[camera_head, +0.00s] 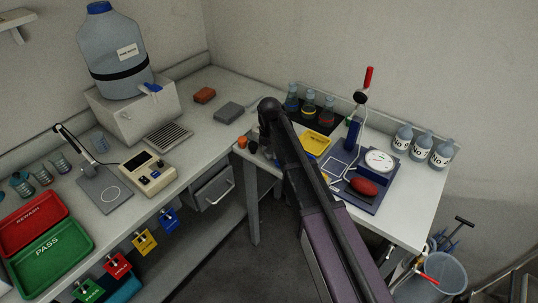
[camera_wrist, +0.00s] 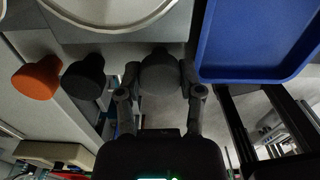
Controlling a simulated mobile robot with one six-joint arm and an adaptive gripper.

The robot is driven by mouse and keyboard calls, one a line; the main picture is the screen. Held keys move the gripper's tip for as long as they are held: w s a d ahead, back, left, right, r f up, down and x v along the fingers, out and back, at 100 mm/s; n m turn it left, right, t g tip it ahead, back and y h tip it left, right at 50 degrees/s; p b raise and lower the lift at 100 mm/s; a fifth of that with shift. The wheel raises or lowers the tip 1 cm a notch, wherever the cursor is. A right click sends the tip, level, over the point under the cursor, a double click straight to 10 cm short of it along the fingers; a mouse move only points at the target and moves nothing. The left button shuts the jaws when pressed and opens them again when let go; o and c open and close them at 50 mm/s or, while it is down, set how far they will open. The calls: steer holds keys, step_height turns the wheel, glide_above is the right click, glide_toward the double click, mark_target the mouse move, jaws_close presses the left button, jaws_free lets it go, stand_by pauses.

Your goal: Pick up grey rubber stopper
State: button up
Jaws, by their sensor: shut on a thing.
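The grey rubber stopper (camera_wrist: 160,72) shows in the wrist view, between the two fingers of my gripper (camera_wrist: 160,84). The fingers are shut on its sides. Whether the stopper touches the surface beneath it is hard to tell. In the head view my arm hides the grey stopper and most of the gripper. A black stopper (camera_wrist: 83,77) and an orange stopper (camera_wrist: 36,79) stand to its left in the wrist view. The orange stopper (camera_head: 242,142) and the black stopper (camera_head: 253,147) also show in the head view, near the bench's front edge.
A blue tray-like panel (camera_wrist: 258,40) lies close to the right finger. A round pale rim (camera_wrist: 110,22) is above the stoppers in the wrist view. In the head view, a yellow tray (camera_head: 318,142), several flasks (camera_head: 309,105) and a gauge (camera_head: 379,160) stand on the right bench.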

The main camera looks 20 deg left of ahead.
mark_target(270, 151)
steer(key=shift+r+p, duration=0.2)
steer(key=shift+p, duration=0.1)
step_height(270, 151, up, 3)
steer(key=p, duration=0.3)
steer(key=s+d, duration=0.3)
steer(key=s, duration=0.4)
steer(key=s+d+r+p, duration=0.1)
steer(key=s+d, duration=0.3)
steer(key=s, duration=0.3)
steer(key=shift+d+r, duration=0.2)
steer(key=shift+r, duration=0.05)
steer(key=shift+s, duration=0.1)
steer(key=shift+r+p, duration=0.15)
steer(key=shift+p, duration=0.25)
steer(key=shift+r+p, duration=1.6)
steer(key=shift+r, duration=0.05)
